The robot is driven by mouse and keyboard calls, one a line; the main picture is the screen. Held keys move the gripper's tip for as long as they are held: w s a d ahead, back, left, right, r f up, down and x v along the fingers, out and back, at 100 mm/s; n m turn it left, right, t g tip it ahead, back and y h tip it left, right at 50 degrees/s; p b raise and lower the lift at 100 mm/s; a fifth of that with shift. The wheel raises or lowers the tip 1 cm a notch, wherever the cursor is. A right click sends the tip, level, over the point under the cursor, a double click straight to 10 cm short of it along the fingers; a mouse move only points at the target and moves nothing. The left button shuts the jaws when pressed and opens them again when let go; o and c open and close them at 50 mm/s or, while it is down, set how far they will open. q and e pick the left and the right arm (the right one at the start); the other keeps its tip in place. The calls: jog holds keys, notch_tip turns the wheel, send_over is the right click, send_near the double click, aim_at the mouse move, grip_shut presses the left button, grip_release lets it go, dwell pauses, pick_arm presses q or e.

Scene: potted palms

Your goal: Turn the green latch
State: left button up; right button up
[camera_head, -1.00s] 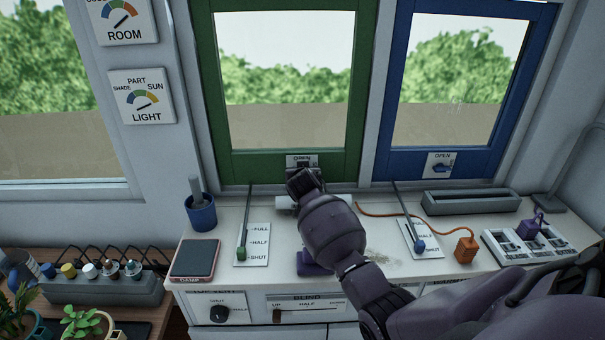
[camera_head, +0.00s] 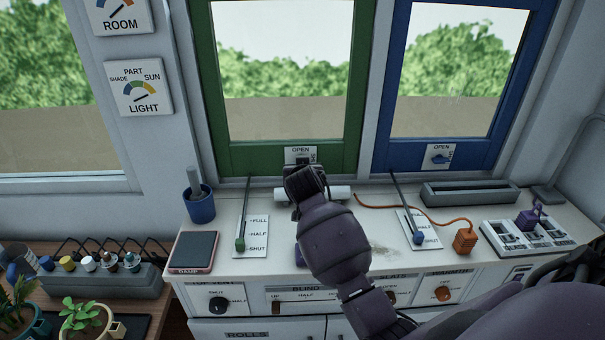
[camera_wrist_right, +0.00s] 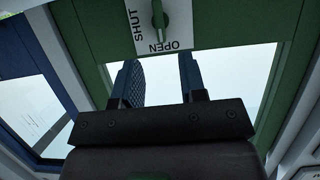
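The green latch (camera_wrist_right: 158,14) is a small knob on a white OPEN/SHUT plate at the bottom of the green window frame (camera_head: 226,158). In the right wrist view the picture is upside down, and the latch's long axis lines up with the word OPEN. In the head view the plate (camera_head: 300,151) shows above my right gripper (camera_head: 304,175), which hides much of the latch. In the wrist view my right gripper (camera_wrist_right: 158,80) is open, its two dark fingers apart with nothing between them, short of the plate. My left gripper is out of view.
The blue window to the right has its own blue latch (camera_head: 440,159).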

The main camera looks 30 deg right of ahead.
jog(key=shift+v, duration=1.35)
